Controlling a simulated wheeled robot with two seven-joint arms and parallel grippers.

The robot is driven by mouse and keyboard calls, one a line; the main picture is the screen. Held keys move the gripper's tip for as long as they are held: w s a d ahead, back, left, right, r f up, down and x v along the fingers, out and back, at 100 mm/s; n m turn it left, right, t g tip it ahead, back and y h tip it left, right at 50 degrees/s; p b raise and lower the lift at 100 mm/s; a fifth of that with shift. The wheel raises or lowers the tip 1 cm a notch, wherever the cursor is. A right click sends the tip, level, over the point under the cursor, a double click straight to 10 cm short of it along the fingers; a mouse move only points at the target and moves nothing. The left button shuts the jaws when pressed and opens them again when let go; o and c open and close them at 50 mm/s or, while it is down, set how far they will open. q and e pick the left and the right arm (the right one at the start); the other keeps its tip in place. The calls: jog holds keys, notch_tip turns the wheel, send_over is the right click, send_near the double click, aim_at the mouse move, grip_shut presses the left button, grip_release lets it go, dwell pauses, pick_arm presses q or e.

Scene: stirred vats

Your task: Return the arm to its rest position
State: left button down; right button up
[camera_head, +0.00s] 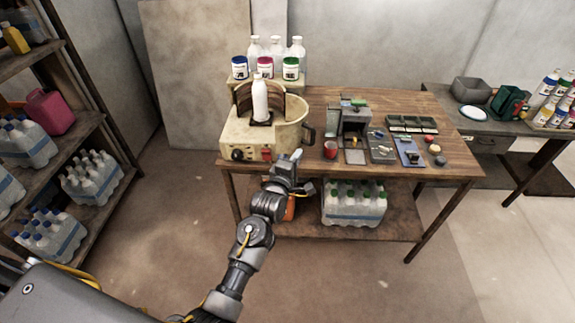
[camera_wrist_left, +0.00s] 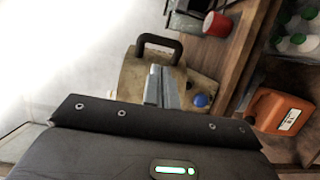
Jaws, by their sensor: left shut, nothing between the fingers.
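My left gripper (camera_head: 294,158) is in front of the table's front edge, below and just right of the cream stirred vat. Its fingers are shut with nothing between them. They also show shut in the left wrist view (camera_wrist_left: 156,84), in front of the vat (camera_wrist_left: 132,78) with its dark handle. The left arm reaches forward from the lower left, extended. In the head view the vat (camera_head: 238,139) stands on the table's left end with a white bottle (camera_head: 260,99) upright in it. My right gripper is not in view.
The wooden table (camera_head: 350,172) holds a red cup (camera_head: 330,150), a grey machine (camera_head: 351,118) and small trays. Its lower shelf holds a bottle pack (camera_head: 354,206) and an orange jug (camera_wrist_left: 278,110). A bottle rack (camera_head: 75,140) stands left. Floor between is clear.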

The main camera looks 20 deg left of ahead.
pick_arm(q)
jog(key=shift+s+a+b, duration=0.2)
jog(key=shift+s+b, duration=0.1)
jog(key=shift+s, duration=1.65)
